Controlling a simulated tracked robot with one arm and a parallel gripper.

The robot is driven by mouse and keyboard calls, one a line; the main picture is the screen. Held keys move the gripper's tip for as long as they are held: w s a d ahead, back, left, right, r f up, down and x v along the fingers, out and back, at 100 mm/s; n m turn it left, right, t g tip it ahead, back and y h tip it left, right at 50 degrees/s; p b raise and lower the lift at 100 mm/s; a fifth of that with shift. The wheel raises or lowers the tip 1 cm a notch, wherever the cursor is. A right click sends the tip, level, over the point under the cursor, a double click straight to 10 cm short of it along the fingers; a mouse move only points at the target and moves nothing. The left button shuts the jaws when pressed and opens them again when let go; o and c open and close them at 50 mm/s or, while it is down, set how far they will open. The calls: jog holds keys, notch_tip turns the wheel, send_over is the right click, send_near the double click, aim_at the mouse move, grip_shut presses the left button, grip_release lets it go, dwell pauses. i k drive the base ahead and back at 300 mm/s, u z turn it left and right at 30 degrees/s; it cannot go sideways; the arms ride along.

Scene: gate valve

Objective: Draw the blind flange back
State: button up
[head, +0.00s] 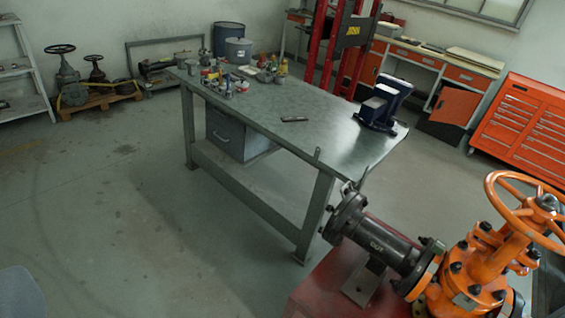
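The orange gate valve (478,262) with its orange handwheel (527,207) stands at the lower right. A dark pipe spool (381,248) runs from it to the upper left, with a bolted flange joint (428,262) at the valve. At the spool's free end is a dark round flange (345,218) with bolts around its rim; I take it for the blind flange. It sits against the spool end, and I cannot tell any gap. A thin dark piece rises near its top. My gripper is not seen in this view.
The spool rests on a bracket over a red stand (325,287). A grey steel workbench (262,118) stands close behind the flange, with a blue vise (383,104) and several small items. A red tool cabinet (521,120) is at the right. The floor at left is clear.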

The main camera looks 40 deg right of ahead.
aim_at(345, 200)
jog(key=z, duration=0.2)
jog(key=i, duration=1.45)
jog(key=z, duration=0.8)
